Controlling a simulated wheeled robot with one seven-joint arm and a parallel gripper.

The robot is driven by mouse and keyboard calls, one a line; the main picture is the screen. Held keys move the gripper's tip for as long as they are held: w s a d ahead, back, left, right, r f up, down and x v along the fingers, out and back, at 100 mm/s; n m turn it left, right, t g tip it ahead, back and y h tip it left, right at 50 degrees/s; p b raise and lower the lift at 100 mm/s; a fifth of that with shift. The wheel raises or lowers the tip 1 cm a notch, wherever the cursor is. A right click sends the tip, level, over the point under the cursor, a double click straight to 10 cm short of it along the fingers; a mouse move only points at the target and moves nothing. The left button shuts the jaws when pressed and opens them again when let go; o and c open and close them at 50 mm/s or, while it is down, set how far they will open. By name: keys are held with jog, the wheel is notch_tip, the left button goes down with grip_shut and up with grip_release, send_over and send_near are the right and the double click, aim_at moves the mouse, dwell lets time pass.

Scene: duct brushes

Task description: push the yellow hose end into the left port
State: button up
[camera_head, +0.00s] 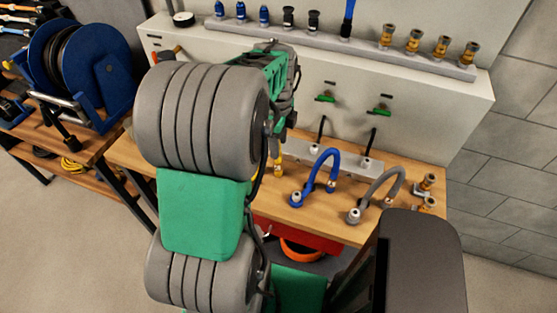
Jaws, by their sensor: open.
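The yellow hose end (278,166) shows only as a small upright piece on the bench, just right of my arm. The rest of its hose is hidden behind my arm. My gripper (281,118) is mostly hidden by my own wrist and forearm. It is above and close to the yellow piece, and I cannot see whether they touch. A grey port strip (342,160) lies along the back of the bench, with black upright levers on it. Its left end runs behind my arm, and I cannot make out the left port.
A blue hose (321,170) and a grey hose (383,188) arch over the wooden bench (420,175) right of my gripper. Brass fittings (426,184) stand at the right end. The panel (430,105) behind carries green valves (325,97). A blue reel (92,70) stands left.

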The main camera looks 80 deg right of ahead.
aim_at(278, 162)
notch_tip(278, 162, down, 9)
jog(key=b, duration=0.6)
dwell(1.2)
grip_shut()
dwell(1.1)
jog(key=shift+r, duration=0.15)
jog(key=shift+r+p, duration=2.35)
jog(key=shift+r, duration=0.55)
